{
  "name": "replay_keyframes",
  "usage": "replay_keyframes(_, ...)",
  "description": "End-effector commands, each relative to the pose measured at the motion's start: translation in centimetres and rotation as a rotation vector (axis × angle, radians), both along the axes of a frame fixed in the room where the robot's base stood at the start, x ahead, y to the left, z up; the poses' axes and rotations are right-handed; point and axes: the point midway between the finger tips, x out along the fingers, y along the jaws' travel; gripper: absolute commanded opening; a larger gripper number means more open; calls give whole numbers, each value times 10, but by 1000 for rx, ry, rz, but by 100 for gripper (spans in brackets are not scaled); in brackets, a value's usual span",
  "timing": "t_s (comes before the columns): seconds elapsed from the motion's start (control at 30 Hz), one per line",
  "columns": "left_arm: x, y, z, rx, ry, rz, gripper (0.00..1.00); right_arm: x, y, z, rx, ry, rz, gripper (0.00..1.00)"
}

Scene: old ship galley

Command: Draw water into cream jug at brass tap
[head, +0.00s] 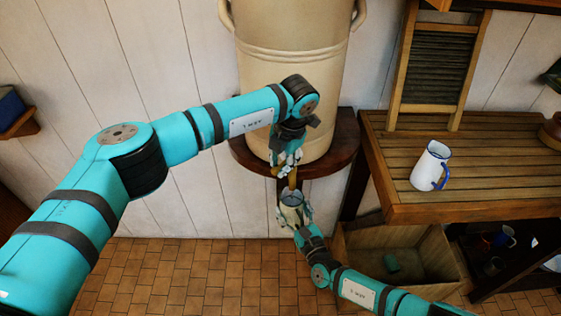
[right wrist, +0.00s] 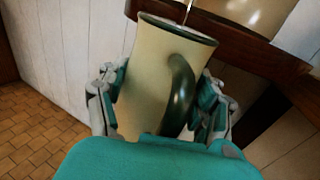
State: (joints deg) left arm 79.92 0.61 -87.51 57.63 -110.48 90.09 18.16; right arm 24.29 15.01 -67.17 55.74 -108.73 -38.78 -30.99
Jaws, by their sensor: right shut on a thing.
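The cream jug (head: 291,216) is under the brass tap (head: 292,181) of a large cream urn (head: 290,75). In the right wrist view the jug (right wrist: 150,75) has a dark green handle, and a thin bright stream (right wrist: 187,12) comes down into its mouth. My right gripper (head: 294,214) is shut around the jug's body; its fingers also show on both sides in the right wrist view (right wrist: 165,112). My left gripper (head: 286,163) is at the top of the tap. Its fingertips are too small to show whether they are closed. The water level inside the jug is unclear.
The urn stands on a dark round-edged shelf (head: 240,158). At right, a slatted wooden bench (head: 480,190) holds a white jug with a blue handle (head: 430,166) and a washboard (head: 438,65). Below is an open wooden crate (head: 365,240) with a green item (head: 391,262).

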Motion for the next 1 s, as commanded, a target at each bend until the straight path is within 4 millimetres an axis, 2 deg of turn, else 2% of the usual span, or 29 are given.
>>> replay_keyframes(0.57,1,2,1,0,0,-33,0,1,0,2,1,-3,0,24)
replay_keyframes(0.77,5,6,1,-1,-2,-134,0,1,0,2,1,-3,0,24)
replay_keyframes(1.0,14,14,1,0,-2,-337,0,1,0,2,1,-3,0,24)
